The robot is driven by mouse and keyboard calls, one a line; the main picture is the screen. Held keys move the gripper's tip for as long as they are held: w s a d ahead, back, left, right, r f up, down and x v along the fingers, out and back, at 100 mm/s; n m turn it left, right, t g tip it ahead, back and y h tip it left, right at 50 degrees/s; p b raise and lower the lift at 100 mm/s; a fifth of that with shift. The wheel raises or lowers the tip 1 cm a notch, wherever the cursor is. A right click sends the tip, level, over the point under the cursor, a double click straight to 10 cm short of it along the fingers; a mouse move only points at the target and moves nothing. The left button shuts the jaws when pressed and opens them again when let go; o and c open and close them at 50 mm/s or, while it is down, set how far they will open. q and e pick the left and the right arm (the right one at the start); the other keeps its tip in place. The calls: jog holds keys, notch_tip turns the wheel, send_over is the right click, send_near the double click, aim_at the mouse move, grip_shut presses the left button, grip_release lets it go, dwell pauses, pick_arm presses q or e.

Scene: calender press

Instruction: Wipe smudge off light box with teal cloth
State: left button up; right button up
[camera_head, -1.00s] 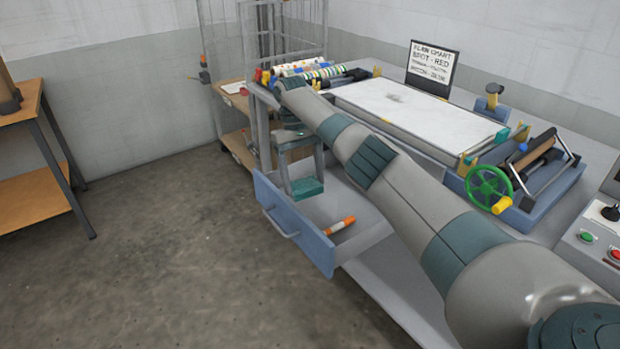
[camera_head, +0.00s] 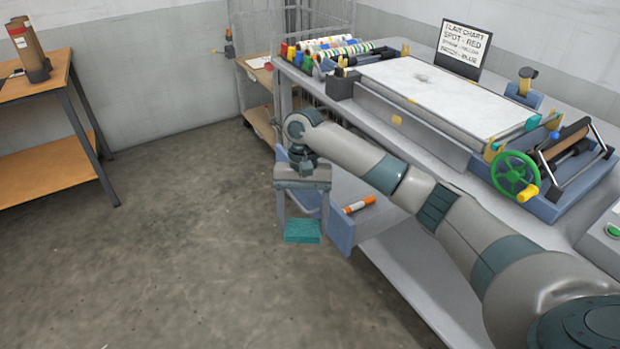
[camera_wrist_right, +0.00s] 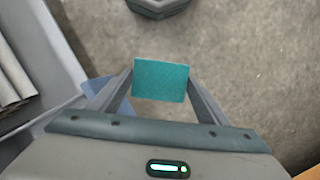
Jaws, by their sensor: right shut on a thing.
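The teal cloth (camera_head: 302,231) is a folded block between the fingers of my right gripper (camera_head: 303,222), which is shut on it. The cloth hangs over the floor, in front of the open drawer. It also shows in the right wrist view (camera_wrist_right: 161,80), between both fingers. The light box (camera_head: 455,99) is a white, flat panel on the bench at the upper right of the head view. The smudge (camera_head: 421,77) is a small grey mark near its far left part. My right gripper is apart from the light box, lower and to the left. My left gripper is not in view.
The open blue drawer (camera_head: 341,222) holds an orange-and-white tube (camera_head: 359,204). Rolls (camera_head: 325,50) lie behind the light box's left end. A sign (camera_head: 465,47) stands behind it. A green handwheel (camera_head: 515,175) is at its right. A wooden table (camera_head: 40,172) stands at far left; the floor between is clear.

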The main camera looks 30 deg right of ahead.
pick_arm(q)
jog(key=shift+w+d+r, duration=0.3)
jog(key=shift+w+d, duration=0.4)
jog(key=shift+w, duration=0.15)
pick_arm(e)
jog(key=s+a+f+n, duration=0.2)
jog(key=s+f+n, duration=0.1)
jog(key=s, duration=0.6)
jog(key=s+a+f+n+h, duration=0.1)
jog(key=s+a+f+n, duration=0.2)
jog(key=s, duration=0.6)
jog(key=shift+s+f+h, duration=0.15)
jog(key=shift+f+h, duration=0.15)
jog(key=shift+f, duration=0.3)
